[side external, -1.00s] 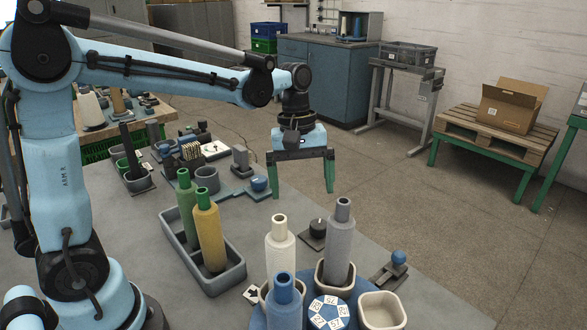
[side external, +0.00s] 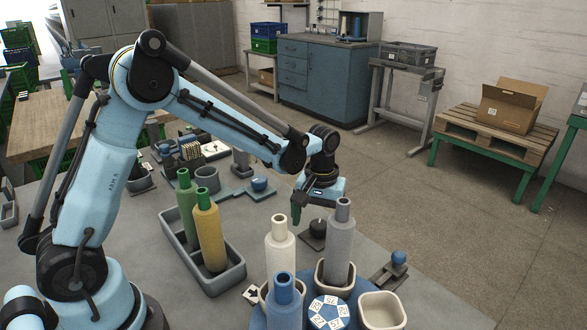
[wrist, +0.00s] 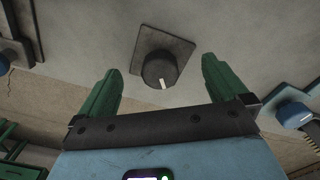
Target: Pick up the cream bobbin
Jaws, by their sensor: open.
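The cream bobbin (side external: 280,246) stands upright in a cup on the blue round holder (side external: 352,300) in the side external view. A grey bobbin (side external: 340,242) and a blue bobbin (side external: 285,302) stand close to it on the same holder. The cream bobbin is not in the wrist view.
A grey tray (side external: 232,275) with a green bobbin (side external: 188,205) and a yellow bobbin (side external: 210,235) stands to the left. A black knob on a plate (wrist: 160,66) lies under my gripper. An empty cream cup (side external: 382,312) is at the holder's right.

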